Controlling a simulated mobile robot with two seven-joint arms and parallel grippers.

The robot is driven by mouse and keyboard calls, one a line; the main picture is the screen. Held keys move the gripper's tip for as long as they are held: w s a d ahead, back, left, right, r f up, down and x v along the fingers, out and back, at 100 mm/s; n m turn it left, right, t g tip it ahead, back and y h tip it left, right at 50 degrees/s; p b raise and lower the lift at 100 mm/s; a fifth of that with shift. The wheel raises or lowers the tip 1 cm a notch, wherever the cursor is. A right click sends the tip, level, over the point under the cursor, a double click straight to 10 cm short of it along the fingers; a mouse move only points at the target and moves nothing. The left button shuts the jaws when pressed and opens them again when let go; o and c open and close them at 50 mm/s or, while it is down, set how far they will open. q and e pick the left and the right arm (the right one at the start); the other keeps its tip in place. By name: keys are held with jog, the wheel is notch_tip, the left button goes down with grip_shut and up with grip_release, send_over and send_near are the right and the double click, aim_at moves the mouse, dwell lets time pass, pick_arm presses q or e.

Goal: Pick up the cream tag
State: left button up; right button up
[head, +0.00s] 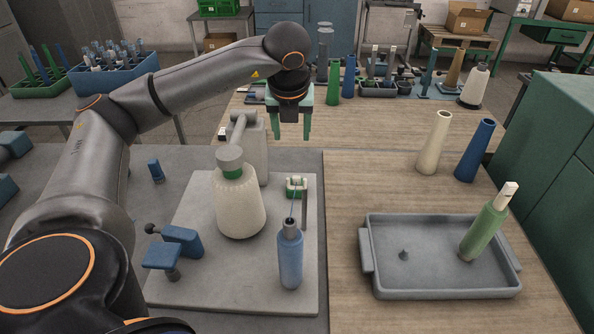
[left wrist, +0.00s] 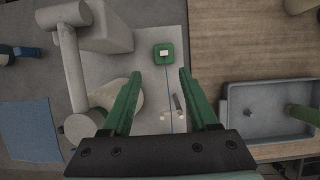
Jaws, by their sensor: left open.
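A small cream piece, which looks like the cream tag (head: 297,182), sits in a small green block (head: 290,194) on the light grey plate. In the left wrist view the cream tag (left wrist: 164,53) shows at the middle of the green block (left wrist: 164,62), just beyond the fingertips. My left gripper (head: 293,136) is open and empty, its green fingers pointing down, above and behind the block in the head view. It also shows in the left wrist view (left wrist: 159,73), with a wide gap between its fingers. My right gripper is out of view.
A cream yarn cone (head: 240,205) stands left of the block, by a grey machine post (head: 247,150). A blue tube (head: 290,258) stands in front, with a thin thread. A grey tray (head: 385,285) holds a leaning green tube (head: 484,232). The wooden table middle (head: 365,165) is clear.

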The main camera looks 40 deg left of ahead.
pick_arm(q)
notch_tip(320, 180, down, 4)
jog(key=b, duration=0.3)
send_over(296, 177)
jog(key=s+d, duration=0.1)
jog(key=s, duration=0.1)
notch_tip(296, 177, down, 8)
jog(key=x, duration=0.4)
jog(key=shift+w+d+f, duration=0.2)
jog(key=shift+w+f, duration=0.05)
jog(key=shift+f, duration=0.05)
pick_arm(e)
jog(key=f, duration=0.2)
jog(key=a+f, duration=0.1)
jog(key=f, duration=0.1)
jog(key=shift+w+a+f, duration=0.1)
pick_arm(q)
jog(key=c, duration=0.9)
